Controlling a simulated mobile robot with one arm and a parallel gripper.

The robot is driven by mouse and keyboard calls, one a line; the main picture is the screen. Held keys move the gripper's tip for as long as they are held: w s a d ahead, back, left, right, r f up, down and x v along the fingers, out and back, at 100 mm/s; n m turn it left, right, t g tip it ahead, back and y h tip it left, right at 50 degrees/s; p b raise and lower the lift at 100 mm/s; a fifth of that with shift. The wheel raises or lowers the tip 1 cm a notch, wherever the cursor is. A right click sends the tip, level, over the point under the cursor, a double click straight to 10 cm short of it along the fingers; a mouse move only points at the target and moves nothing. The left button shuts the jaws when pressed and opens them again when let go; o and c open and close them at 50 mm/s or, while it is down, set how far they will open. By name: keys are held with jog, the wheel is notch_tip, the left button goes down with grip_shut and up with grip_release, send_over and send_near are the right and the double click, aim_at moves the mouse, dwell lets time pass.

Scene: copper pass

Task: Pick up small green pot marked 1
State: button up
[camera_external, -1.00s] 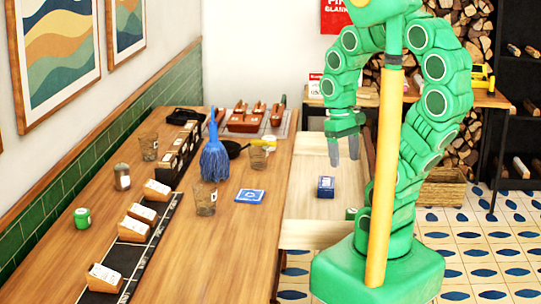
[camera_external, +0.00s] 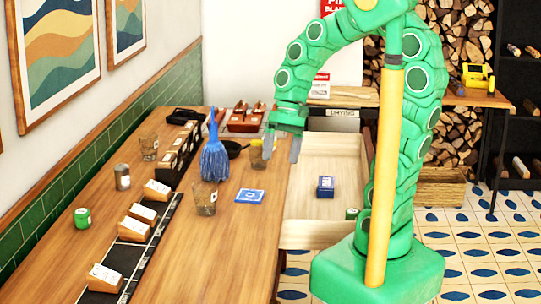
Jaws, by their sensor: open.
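A small green pot (camera_external: 82,218) with a pale label stands on the left of the wooden counter, near the tiled wall. A second small green item (camera_external: 351,213), perhaps also a pot, is at the near right corner of the open drawer, partly hidden by my arm. I cannot read a number on either. My gripper (camera_external: 282,148) is open and empty, its fingers pointing down above the counter's right edge beside the drawer. It is well apart from both green items.
The pale wooden drawer (camera_external: 312,235) holds a blue box (camera_external: 326,187). On the counter (camera_external: 190,262) are a blue brush (camera_external: 214,160), a glass (camera_external: 204,198), a blue card (camera_external: 250,196), a dark pan (camera_external: 233,147) and several wooden card holders (camera_external: 157,190). Their tops crowd the middle.

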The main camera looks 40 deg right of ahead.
aim_at(78, 218)
jog(key=w+a+m+y, duration=0.4)
jog(key=w+a, duration=0.6)
jog(key=a, duration=0.5)
jog(key=w+a+m+y, duration=0.4)
jog(key=w+a, duration=0.6)
jog(key=a, duration=0.5)
jog(key=w+a+f+m+t, duration=0.1)
jog(key=w+a+f+m, duration=0.2)
jog(key=w+a+f, duration=0.1)
jog(key=w+a+f+m+t+y, duration=0.1)
jog(key=w+a+f+m, duration=0.3)
jog(key=f, duration=0.3)
jog(key=w+a+f+m+t, duration=0.2)
jog(key=w+a+f+m, duration=0.1)
jog(key=w+a+f, duration=0.1)
jog(key=shift+w+a+f+m, duration=0.2)
jog(key=shift+w+f, duration=0.2)
jog(key=shift+w, duration=0.05)
jog(key=shift+w+a+f+m, duration=0.15)
jog(key=shift+w+f+m, duration=0.05)
jog(key=shift+w+f, duration=0.25)
jog(key=shift+x, duration=3.9)
jog(key=shift+w+r, duration=0.1)
jog(key=shift+r, duration=0.05)
jog(key=c, duration=1.1)
